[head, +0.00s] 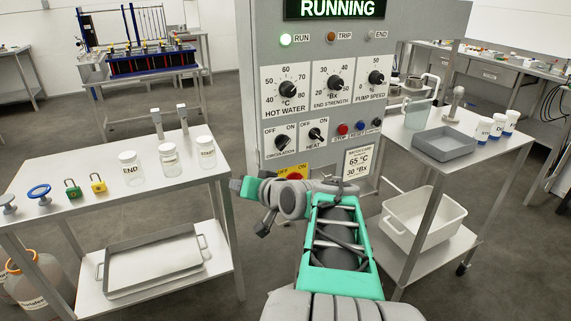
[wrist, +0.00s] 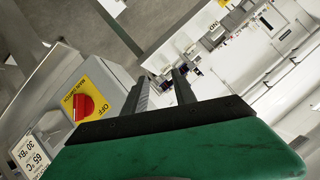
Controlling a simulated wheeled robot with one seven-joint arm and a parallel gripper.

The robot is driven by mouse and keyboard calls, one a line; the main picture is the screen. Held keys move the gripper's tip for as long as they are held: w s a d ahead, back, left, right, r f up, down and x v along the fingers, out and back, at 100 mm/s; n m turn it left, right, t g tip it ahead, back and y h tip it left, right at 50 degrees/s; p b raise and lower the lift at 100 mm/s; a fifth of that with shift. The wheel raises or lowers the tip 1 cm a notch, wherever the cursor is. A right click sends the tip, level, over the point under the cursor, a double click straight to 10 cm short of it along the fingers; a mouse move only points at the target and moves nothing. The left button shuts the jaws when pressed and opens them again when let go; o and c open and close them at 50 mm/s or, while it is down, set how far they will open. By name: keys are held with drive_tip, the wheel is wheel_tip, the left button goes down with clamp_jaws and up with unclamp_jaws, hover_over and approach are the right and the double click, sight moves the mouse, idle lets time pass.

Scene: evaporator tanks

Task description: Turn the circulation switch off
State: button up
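The circulation switch (head: 283,142) is a black knob on a white plate at the lower left of the grey control panel (head: 266,50). Its knob seems tilted toward ON. My gripper (head: 249,207) is below and left of the switch, in front of the panel, apart from it. In the wrist view its two dark fingers (wrist: 161,76) stand apart with nothing between them. The circulation switch does not show in the wrist view.
The heat switch (head: 317,134) sits right of the circulation switch. A red switch on a yellow plate (wrist: 84,105) is below, partly hidden by my arm in the head view. Left bench (head: 100,161) holds jars and padlocks; right bench (head: 437,166) holds a grey tray.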

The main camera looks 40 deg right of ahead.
sight(287, 144)
drive_tip(key=s+d+r+m+t+h+b, duration=0.1)
drive_tip(key=s+d+r+m+t+h, duration=0.15)
drive_tip(key=d, duration=0.45)
drive_tip(key=s+d+r+m+t+h+b, duration=0.1)
drive_tip(key=s+d+r+m+t+h, duration=0.15)
drive_tip(key=d, duration=0.45)
drive_tip(key=shift+g+y, duration=0.3)
drive_tip(key=x, duration=0.6)
drive_tip(key=shift+w+d+r, duration=0.15)
drive_tip(key=shift+w+r, duration=0.05)
drive_tip(key=shift+w+d, duration=0.15)
drive_tip(key=shift+w, duration=0.1)
drive_tip(key=shift+c, duration=0.2)
clamp_jaws()
